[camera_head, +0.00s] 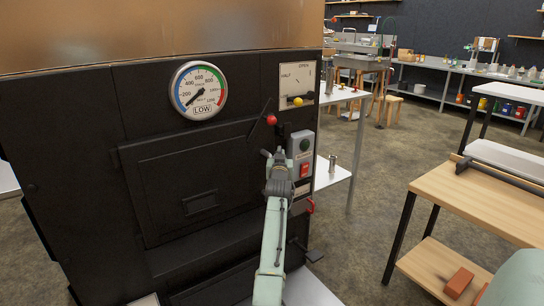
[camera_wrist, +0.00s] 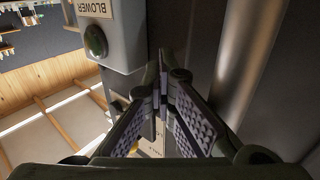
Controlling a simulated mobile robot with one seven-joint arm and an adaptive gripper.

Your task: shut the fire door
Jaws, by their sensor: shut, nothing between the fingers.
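The fire door (camera_head: 165,185) is a black framed panel on the front of the evaporator, with a small raised plate (camera_head: 200,203) low in its middle. It looks about flush with the front; whether a narrow gap stands at its right edge I cannot tell. A black lever with a red knob (camera_head: 271,119) is at its upper right. My gripper (camera_head: 277,160) is just right of the door, below the knob and beside the switch box. In the wrist view my gripper (camera_wrist: 160,85) has its fingertips together, with nothing between them.
The grey blower switch box (camera_head: 302,158) stands close to my gripper; its green button also shows in the wrist view (camera_wrist: 96,41). A round gauge (camera_head: 198,90) is above the door, and a draft dial (camera_head: 298,82) to its right. A wooden table (camera_head: 490,200) stands at right, with open floor between.

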